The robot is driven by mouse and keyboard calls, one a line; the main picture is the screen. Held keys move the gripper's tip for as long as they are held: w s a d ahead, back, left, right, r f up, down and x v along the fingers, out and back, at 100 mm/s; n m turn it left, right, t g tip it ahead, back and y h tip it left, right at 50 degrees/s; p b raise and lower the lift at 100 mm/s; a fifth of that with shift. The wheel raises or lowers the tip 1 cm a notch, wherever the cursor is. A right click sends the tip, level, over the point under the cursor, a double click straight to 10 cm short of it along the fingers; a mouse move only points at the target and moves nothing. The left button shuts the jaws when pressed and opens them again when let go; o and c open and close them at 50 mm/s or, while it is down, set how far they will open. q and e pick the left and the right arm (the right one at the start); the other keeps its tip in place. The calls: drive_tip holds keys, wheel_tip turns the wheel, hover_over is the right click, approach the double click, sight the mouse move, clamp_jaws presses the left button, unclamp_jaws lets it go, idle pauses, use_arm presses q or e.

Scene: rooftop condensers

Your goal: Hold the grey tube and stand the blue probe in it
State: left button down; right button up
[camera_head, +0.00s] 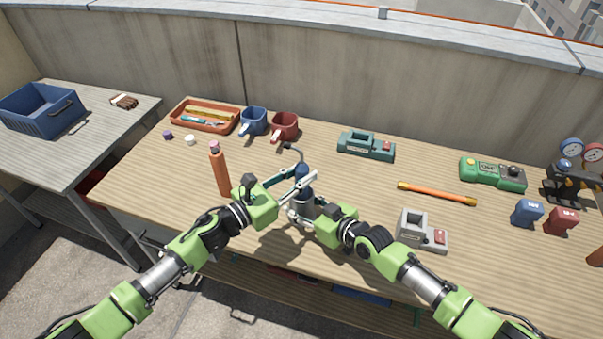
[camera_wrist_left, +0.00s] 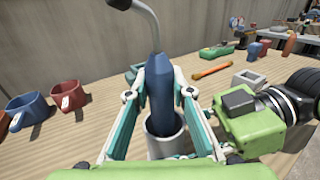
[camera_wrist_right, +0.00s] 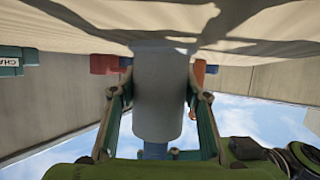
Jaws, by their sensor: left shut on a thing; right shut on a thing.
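The blue probe (camera_head: 302,171) stands roughly upright, with a thin grey bent lead at its top. My left gripper (camera_head: 303,182) is shut around it; the left wrist view shows the probe (camera_wrist_left: 158,85) between both fingers. The grey tube (camera_head: 303,204) is directly below, partly hidden by the fingers. My right gripper (camera_head: 303,213) is shut on the tube; the right wrist view, upside down, shows the tube (camera_wrist_right: 160,95) between its fingers. In the left wrist view the probe's lower end is within the rim of the tube (camera_wrist_left: 165,145). Its depth inside is hidden.
An orange bottle (camera_head: 220,172) stands just left of my left gripper. A grey block with a recess (camera_head: 412,224) sits right of my right gripper. A teal block (camera_head: 352,147), a blue mug (camera_head: 253,122) and a red mug (camera_head: 285,127) stand behind. An orange stick (camera_head: 437,194) lies farther right.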

use_arm(q)
drive_tip(key=shift+f, duration=0.1)
drive_tip(key=shift+f, duration=0.4)
drive_tip(key=shift+f, duration=0.2)
drive_tip(key=c, duration=1.7)
unclamp_jaws()
drive_tip(key=v, duration=1.2)
